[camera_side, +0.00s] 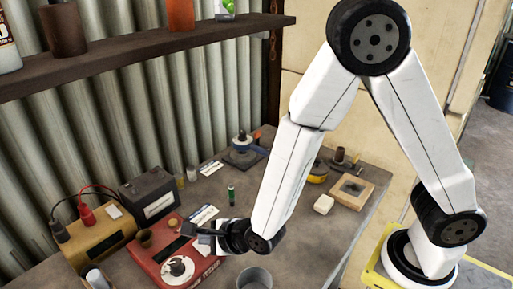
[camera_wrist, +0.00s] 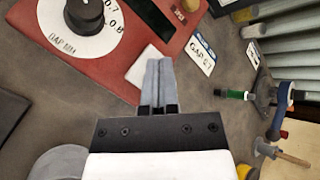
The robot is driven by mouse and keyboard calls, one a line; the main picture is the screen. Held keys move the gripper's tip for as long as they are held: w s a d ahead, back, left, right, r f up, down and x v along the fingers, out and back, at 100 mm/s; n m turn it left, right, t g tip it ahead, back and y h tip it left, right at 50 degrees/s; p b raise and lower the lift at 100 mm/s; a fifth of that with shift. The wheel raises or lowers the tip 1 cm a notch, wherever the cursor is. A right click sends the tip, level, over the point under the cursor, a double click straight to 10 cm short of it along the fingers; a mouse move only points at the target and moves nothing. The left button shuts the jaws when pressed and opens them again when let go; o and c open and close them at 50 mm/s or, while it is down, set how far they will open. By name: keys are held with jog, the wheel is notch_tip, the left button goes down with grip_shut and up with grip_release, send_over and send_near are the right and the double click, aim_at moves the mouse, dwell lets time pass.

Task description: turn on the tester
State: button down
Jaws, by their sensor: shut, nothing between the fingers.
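The tester is likely the red box (camera_side: 148,262) at the lower left of the side view; it also fills the top left of the wrist view (camera_wrist: 105,62). Its top carries a white dial plate marked "GAP MM" with a dark knob (camera_wrist: 84,12) and a dark window (camera_wrist: 153,18). I cannot tell whether the tips touch the box.
A tan box with red and black leads (camera_side: 103,243) and a black battery (camera_side: 149,196) stand left of and behind the tester. A grey cup (camera_side: 254,279) stands in front. A green cylinder (camera_side: 231,195) stands behind my gripper. A shelf (camera_side: 130,55) hangs above.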

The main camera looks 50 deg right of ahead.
jog(key=shift+f, duration=0.5)
dwell(0.8)
jog(key=shift+r, duration=0.6)
jog(key=shift+s+r, duration=0.2)
jog(key=shift+r, duration=1)
jog(key=shift+s+r, duration=0.2)
jog(key=shift+r, duration=0.95)
jog(key=shift+d, duration=0.1)
